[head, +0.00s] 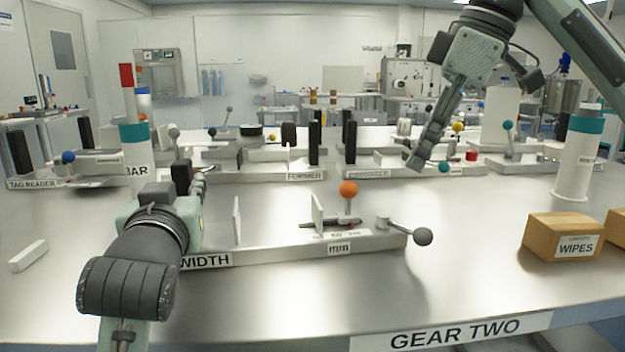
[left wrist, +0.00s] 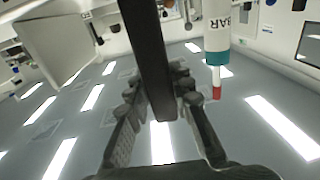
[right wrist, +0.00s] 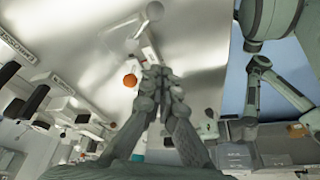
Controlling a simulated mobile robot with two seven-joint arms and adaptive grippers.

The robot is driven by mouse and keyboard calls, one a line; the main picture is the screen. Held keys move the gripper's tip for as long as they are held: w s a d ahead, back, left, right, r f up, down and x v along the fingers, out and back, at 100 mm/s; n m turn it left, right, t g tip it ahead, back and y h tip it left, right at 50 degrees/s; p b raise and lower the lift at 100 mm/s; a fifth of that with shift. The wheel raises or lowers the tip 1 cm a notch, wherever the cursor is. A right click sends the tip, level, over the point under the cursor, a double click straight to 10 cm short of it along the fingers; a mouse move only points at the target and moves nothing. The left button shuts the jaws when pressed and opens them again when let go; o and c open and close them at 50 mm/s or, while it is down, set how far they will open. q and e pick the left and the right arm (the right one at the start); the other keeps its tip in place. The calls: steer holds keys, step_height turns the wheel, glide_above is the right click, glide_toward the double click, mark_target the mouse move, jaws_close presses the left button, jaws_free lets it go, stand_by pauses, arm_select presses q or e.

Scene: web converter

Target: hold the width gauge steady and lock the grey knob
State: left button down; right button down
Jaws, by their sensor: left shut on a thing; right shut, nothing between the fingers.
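The width gauge is a long metal base (head: 290,246) labelled WIDTH and mm, with thin upright plates and an orange ball (head: 348,188) on a stem. Its grey knob (head: 423,236) is on a short lever at the right end; a grey ball (right wrist: 155,11) shows at the top of the right wrist view. My left gripper (head: 197,182) is shut on a dark bar (left wrist: 150,50) at the gauge's left end; the arm hides much of that end. My right gripper (head: 415,165) is shut and empty, raised behind the gauge, apart from the knob.
A brown WIPES box (head: 562,237) and a white, teal-banded cylinder (head: 574,165) stand at the right. A white block (head: 28,255) lies at the left. Other fixtures line the back. The table (head: 470,260) is clear between the knob and the box.

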arm_select(q)
steer(key=shift+w+f+p, duration=0.15)
steer(key=shift+p, duration=0.25)
steer(key=c, duration=1.3)
jaws_free()
steer(key=shift+r, duration=0.2)
step_height(320, 180, up, 10)
steer(key=shift+f, duration=0.1)
